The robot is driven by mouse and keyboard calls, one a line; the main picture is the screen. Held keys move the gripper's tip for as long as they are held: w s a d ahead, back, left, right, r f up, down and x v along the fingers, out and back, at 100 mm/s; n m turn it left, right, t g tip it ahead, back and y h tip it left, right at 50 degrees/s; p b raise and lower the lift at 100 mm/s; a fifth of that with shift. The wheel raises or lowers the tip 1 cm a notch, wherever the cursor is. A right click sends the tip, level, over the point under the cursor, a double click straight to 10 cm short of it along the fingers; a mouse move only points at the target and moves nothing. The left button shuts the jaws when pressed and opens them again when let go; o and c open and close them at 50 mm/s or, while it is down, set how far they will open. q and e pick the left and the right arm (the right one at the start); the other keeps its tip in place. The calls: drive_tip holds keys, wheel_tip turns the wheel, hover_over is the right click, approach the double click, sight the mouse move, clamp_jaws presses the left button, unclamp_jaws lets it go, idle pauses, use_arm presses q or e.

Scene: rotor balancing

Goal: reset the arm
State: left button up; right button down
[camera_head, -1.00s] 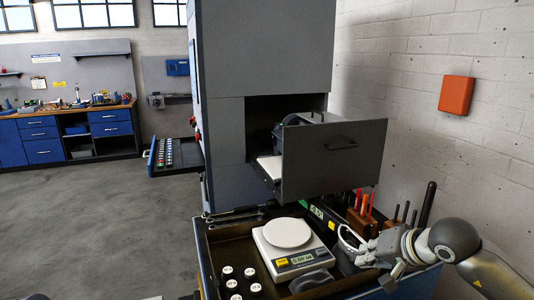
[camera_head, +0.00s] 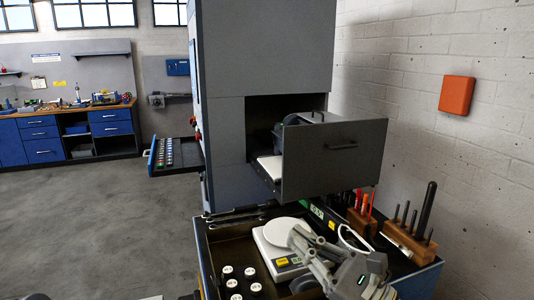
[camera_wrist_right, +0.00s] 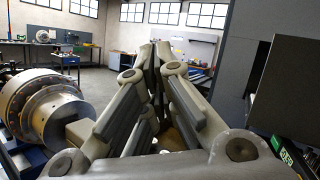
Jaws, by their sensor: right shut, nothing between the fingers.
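My right gripper (camera_head: 297,236) is in the head view, above the front of the tray-like bench top and in front of the white scale (camera_head: 262,245), hiding part of it. In the right wrist view its fingers (camera_wrist_right: 155,52) come together at the tips with nothing between them. My left gripper is not in view.
An open grey drawer (camera_head: 335,160) juts from the tall grey cabinet (camera_head: 262,50) behind my gripper. Wooden tool blocks (camera_head: 410,243) stand to the right. Several white-topped weights (camera_head: 228,271) stand front left. A large metal cylinder (camera_wrist_right: 45,108) is at left in the wrist view.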

drive_tip(key=w+d+f+m+t+h, duration=0.15)
drive_tip(key=d+m+t+h, duration=0.4)
drive_tip(key=m, duration=0.75)
drive_tip(key=d+f+m+t+h, duration=0.3)
drive_tip(key=d+m+h, duration=0.4)
drive_tip(key=m, duration=0.6)
drive_tip(key=s+d+f+m+g+h, duration=0.3)
drive_tip(key=f+m+g+h, duration=0.1)
drive_tip(key=f+m, duration=0.4)
drive_tip(key=s+d+f+m+g+h, duration=0.35)
drive_tip(key=f+m, duration=0.35)
drive_tip(key=f, duration=0.3)
drive_tip(key=s+a+f+m+g+y, duration=0.1)
drive_tip(key=s+a+f+m+g, duration=0.1)
drive_tip(key=s+f+m+g, duration=0.45)
drive_tip(key=s+a+f+m+g+y, duration=0.2)
drive_tip(key=s+a+f+g, duration=0.15)
drive_tip(key=s+f, duration=0.7)
drive_tip(key=s+d+f+g, duration=0.1)
drive_tip(key=s+f, duration=0.1)
drive_tip(key=f, duration=1)
drive_tip(key=s+f+g, duration=0.1)
drive_tip(key=s+f, duration=0.1)
drive_tip(key=f, duration=0.9)
drive_tip(key=s+d+f+g, duration=0.1)
drive_tip(key=s+d+f, duration=0.2)
drive_tip(key=s+f, duration=1.3)
drive_tip(key=shift+s+f+n+h, duration=0.2)
drive_tip(key=shift+n+h, duration=0.1)
drive_tip(key=shift+n, duration=0.15)
